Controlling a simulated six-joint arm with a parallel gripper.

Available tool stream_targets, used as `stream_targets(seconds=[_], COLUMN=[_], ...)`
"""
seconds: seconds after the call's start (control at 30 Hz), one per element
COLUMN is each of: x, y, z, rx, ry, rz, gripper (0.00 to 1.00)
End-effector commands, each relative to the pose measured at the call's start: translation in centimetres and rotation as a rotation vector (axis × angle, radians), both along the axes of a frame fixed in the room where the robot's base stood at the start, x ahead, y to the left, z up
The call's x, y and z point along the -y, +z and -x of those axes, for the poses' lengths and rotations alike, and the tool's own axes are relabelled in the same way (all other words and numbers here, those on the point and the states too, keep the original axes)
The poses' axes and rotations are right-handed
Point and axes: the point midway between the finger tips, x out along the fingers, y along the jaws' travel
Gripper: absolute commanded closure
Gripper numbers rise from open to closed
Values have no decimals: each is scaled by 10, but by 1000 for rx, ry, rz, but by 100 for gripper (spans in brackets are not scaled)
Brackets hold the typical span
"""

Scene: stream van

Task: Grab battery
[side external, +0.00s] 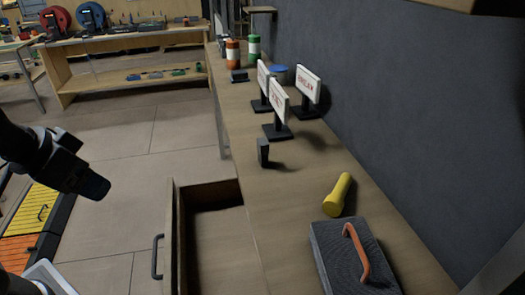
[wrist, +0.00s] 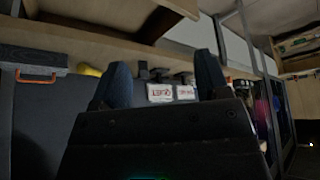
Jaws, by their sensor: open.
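A small dark upright block (side external: 263,153), which looks like the battery, stands on the wooden bench (side external: 235,125) in front of the signs. In the wrist view, which looks upside down, I cannot tell it surely from the dark sign stands. My gripper (side external: 94,186) is at the left of the side view, over the floor and well apart from the block. In the wrist view its two dark fingers (wrist: 163,78) are spread with nothing held between them.
An open drawer (side external: 172,240) juts from the bench. A yellow flashlight (side external: 338,194) and a grey case with an orange handle (side external: 330,262) lie nearer. White signs (side external: 279,105), orange (side external: 232,53) and green (side external: 254,48) striped barrels stand farther back. A dark wall (side external: 400,120) borders the right.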

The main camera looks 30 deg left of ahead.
Motion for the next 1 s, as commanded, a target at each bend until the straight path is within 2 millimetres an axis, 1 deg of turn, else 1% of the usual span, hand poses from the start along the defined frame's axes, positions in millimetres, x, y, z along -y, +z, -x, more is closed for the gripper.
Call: stream_targets(seconds=[0.23,0.37,0.47,0.57,0.6,0.67,0.7,0.77,0.8,0.87,0.9,0.97,1.0], x=[0,2,6,12,15,19,22,28,32,38,42,48,53], y=[1,14,33,54,61,69,74,79,81,83,82,80,78], z=[-1,-15,-41,-76,-90,-112,-128,-150,-165,-188,-203,-225,-239], rx=[-1,-17,-44,-78,-92,-112,-125,-145,-156,-176,-189,-207,-219], ry=[-2,-27,-72,-135,-160,-199,-225,-265,-292,-332,-360,-401,-428], rz=[-1,-7,-19,-36,-42,-50,-55,-62,-68,-75,-80,-86,-91], gripper=[30,30,30,30,30,30,30,30,30,30,30,30,30])
